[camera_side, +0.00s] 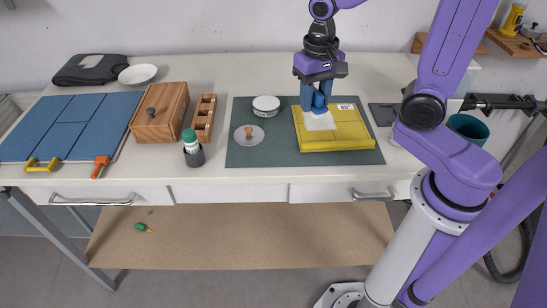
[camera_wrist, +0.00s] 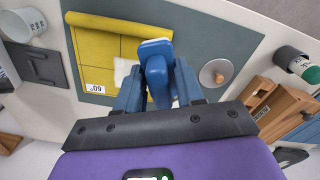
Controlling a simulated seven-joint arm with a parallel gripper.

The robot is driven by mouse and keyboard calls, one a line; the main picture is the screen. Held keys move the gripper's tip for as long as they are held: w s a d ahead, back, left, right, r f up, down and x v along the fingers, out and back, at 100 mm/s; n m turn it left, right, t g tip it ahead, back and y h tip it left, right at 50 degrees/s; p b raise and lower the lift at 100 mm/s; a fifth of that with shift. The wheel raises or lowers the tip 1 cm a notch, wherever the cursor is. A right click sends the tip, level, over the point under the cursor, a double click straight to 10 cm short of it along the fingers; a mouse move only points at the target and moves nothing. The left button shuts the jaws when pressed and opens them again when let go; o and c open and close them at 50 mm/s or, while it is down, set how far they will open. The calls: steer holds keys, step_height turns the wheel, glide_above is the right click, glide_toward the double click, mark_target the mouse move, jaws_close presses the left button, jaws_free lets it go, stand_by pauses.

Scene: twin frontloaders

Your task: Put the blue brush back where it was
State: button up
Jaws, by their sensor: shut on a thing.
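My gripper (camera_side: 319,98) is shut on the blue brush (camera_wrist: 156,62), which sits between the two fingers in the wrist view. In the side view the brush (camera_side: 320,103) points down over the left part of a yellow folded piece (camera_side: 352,142). A white patch (camera_side: 319,122) shows on the yellow piece right under the brush. I cannot tell whether the brush touches it. The yellow piece (camera_wrist: 98,47) also shows in the wrist view, with a printed label on it. The lower end of the brush is partly hidden by the fingers.
A dark green mat (camera_side: 240,157) lies under the yellow piece. On it stand a white tin (camera_side: 266,105) and a disc with a wooden knob (camera_side: 248,136). To the left are a green-capped bottle (camera_side: 190,140), a wooden rack (camera_side: 204,118) and a wooden box (camera_side: 160,115).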

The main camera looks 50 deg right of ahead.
steer(key=s+a+n, duration=0.4)
steer(key=s+a, duration=0.1)
steer(key=s, duration=0.4)
glide_above(272, 160)
steer(key=f, duration=0.8)
steer(key=shift+s+f, duration=0.2)
steer(key=shift+s, duration=0.1)
steer(key=shift+w+f, duration=0.15)
steer(key=shift+f, duration=0.8)
steer(key=shift+w+f, duration=0.1)
steer(key=shift+f, duration=0.8)
steer(key=shift+f, duration=0.2)
steer(key=o, duration=1)
steer(key=shift+r, duration=0.1)
step_height(272, 160, up, 12)
steer(key=shift+r, duration=0.15)
